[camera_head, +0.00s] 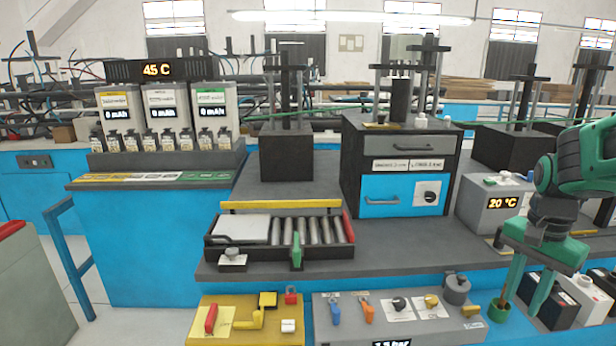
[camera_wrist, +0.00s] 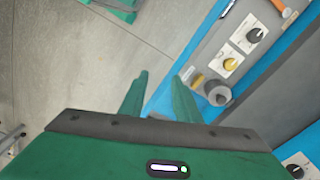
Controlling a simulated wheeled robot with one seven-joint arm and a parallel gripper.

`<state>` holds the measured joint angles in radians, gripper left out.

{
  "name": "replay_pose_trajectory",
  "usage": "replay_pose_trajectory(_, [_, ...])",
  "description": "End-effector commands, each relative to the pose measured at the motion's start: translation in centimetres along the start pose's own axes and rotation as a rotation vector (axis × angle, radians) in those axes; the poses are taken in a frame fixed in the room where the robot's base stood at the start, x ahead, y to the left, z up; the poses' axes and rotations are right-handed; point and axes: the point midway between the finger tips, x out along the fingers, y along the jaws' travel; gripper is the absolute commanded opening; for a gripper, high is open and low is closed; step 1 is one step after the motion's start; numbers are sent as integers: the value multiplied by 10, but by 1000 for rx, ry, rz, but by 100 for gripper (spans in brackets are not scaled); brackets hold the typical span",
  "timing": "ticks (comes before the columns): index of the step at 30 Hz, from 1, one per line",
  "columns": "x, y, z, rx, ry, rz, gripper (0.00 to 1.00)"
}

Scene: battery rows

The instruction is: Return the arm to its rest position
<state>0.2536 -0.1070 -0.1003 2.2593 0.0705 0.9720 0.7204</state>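My gripper (camera_head: 520,303) hangs at the right of the head view, at the end of my green arm, with its fingers pointing down. The wrist view shows the two green fingers of my gripper (camera_wrist: 160,78) apart, with nothing between them. The gripper is in front of the bench, right of the grey control panel (camera_head: 385,330). In the wrist view that panel (camera_wrist: 205,75) lies beyond the right finger, and bare floor (camera_wrist: 80,60) lies beyond the left.
A small green cup (camera_head: 498,313) shows beside the left fingertip in the head view. A grey box reading 20 °C (camera_head: 490,205) stands on the bench left of my arm. Black and white battery-like boxes (camera_head: 580,300) are behind the gripper. A roller tray (camera_head: 345,245) lies further left.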

Motion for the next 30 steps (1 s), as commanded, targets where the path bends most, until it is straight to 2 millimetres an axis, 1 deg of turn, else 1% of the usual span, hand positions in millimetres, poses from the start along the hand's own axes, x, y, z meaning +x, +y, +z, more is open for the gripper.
replay_pose_trajectory(1, [-4,19,11,-55,2,-3,30])
replay_pose_trajectory(6, [-6,74,46,-267,-6,-7,30])
replay_pose_trajectory(9, [-3,102,65,-380,-13,-15,30])
replay_pose_trajectory(12, [1,122,81,-472,-21,-22,30])
replay_pose_trajectory(15, [5,134,91,-536,-26,-28,30])
replay_pose_trajectory(18, [8,142,95,-569,-30,-31,30])
replay_pose_trajectory(30, [8,143,96,-577,-30,-31,30])
